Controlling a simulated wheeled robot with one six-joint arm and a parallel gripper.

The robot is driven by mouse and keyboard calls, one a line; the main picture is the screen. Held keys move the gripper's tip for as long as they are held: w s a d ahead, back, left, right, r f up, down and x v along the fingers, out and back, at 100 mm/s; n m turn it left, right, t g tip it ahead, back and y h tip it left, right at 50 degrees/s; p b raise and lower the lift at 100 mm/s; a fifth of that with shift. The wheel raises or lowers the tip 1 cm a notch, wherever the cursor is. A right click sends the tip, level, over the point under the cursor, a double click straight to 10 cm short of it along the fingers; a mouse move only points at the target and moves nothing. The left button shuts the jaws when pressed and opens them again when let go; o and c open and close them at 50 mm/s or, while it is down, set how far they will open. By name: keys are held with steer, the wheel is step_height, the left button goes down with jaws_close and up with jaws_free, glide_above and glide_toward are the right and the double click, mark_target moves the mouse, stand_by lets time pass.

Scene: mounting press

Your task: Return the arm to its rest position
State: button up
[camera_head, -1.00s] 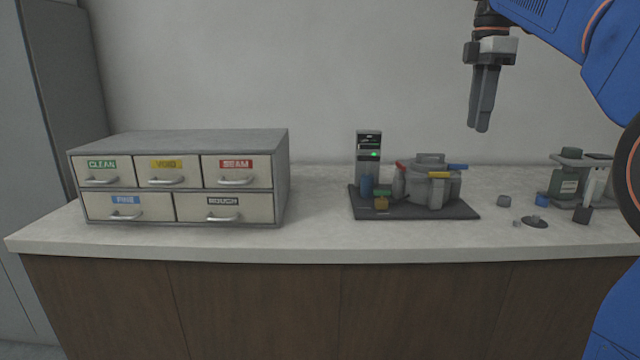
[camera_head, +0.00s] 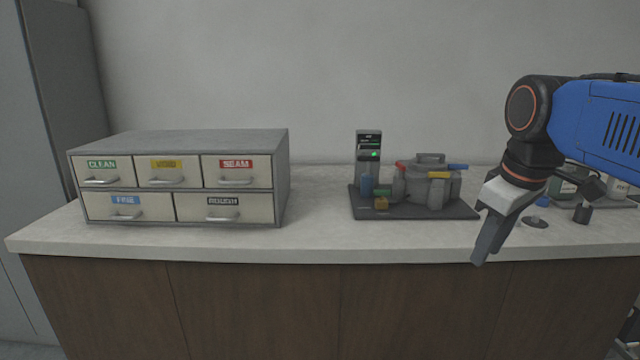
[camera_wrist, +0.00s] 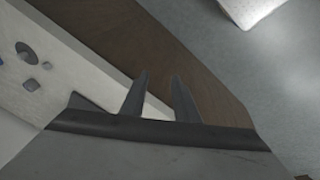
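My arm (camera_head: 590,120) reaches in from the right in the head view. My gripper (camera_head: 479,260) hangs tilted down and to the left, in front of the counter's front edge. In the wrist view my gripper (camera_wrist: 160,78) has its two dark fingers apart, with nothing between them. The arm hides part of the counter's right side in the head view.
A mounting press (camera_head: 430,185) stands on a dark base left of my gripper. A drawer cabinet (camera_head: 180,145) is at the left of the counter (camera_head: 320,240). Small loose parts, including a dark disc (camera_head: 535,222), lie right of the gripper. The counter between cabinet and press is clear.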

steer(key=s+f+m, duration=0.3)
steer(key=s+f, duration=0.2)
steer(key=f, duration=0.4)
steer(key=s+f+m+t, duration=0.1)
steer(key=s+f+m, duration=0.2)
steer(key=s+f, duration=0.3)
step_height(320, 180, down, 4)
steer(key=shift+a+r+t, duration=0.25)
steer(key=shift+a+t, duration=0.05)
steer(key=shift+a, duration=0.1)
